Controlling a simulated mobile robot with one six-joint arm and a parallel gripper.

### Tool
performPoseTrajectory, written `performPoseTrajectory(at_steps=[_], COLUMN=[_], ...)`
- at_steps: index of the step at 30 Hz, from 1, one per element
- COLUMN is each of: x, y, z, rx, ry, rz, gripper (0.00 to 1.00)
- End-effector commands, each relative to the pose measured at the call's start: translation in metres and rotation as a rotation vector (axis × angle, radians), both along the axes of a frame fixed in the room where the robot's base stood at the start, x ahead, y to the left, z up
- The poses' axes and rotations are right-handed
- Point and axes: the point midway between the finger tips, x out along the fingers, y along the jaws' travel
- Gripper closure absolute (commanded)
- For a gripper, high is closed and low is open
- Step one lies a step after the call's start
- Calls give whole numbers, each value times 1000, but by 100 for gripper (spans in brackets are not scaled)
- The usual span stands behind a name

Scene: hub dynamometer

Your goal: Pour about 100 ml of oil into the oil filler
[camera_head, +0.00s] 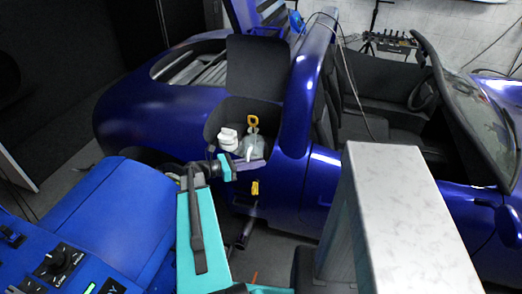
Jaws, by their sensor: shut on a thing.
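My gripper (250,164) reaches to the open side compartment of the blue car, ahead of my turquoise arm. It is shut, apparently on a grey-white container (249,145) just above its purple fingers; the grip itself is too small to make out. A white capped item (228,138) stands close beside it on the left. A yellow loop handle (253,121) sticks up just behind the container. I cannot make out the oil filler for certain, or any oil flowing.
The blue car (308,190) surrounds the compartment, with a raised dark flap (255,66) above it. A small yellow item (255,188) shows below my gripper. A pale-topped pillar (400,210) stands at the right front. A blue console (70,245) with knobs is at lower left.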

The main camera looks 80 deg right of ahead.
Motion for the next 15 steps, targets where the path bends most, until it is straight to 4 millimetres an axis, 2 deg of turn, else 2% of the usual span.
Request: performPoseTrajectory(at_steps=[15], x=[1], y=[7], z=[-15], rx=[-135], ry=[21], rz=[-1], gripper=[100])
